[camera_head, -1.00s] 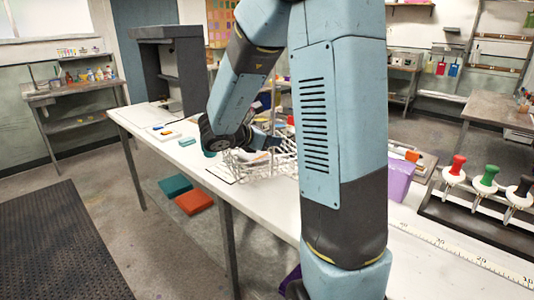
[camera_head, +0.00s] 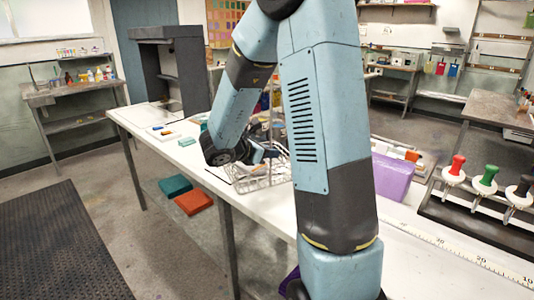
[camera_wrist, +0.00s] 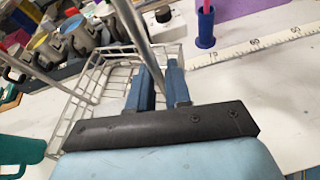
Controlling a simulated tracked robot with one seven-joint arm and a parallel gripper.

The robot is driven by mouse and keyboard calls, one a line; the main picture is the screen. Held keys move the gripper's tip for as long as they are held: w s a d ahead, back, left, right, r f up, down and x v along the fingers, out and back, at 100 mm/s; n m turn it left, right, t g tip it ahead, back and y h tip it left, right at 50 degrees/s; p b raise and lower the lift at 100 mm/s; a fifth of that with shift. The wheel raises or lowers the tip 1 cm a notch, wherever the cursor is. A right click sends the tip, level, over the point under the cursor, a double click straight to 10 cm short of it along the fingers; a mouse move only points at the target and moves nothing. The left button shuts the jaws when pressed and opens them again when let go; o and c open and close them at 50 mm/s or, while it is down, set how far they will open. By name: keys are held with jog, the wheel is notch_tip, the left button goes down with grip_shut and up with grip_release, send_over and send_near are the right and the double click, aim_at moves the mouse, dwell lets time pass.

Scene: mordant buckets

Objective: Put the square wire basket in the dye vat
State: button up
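The square wire basket (camera_head: 262,177) is on the white table in the head view, partly behind my arm. In the wrist view the basket (camera_wrist: 92,88) lies just beyond my gripper (camera_wrist: 160,80), tilted in the picture. A grey metal rod (camera_wrist: 137,32) runs down between my two blue fingers. The fingers stand a small gap apart, close to the rod; I cannot tell whether they touch it. A purple tub (camera_head: 393,178) stands right of my arm. No vat is plainly identifiable.
Stamps with red, green and black handles (camera_head: 488,178) stand in a dark rack at the right. A ruler (camera_wrist: 270,42) lies on the table. A blue holder with a pink stick (camera_wrist: 205,30) and a teal vessel (camera_wrist: 20,150) flank the basket. Teal and red blocks (camera_head: 193,202) lie below the table.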

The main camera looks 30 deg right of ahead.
jog(key=o, duration=0.4)
jog(key=shift+a+r, duration=0.1)
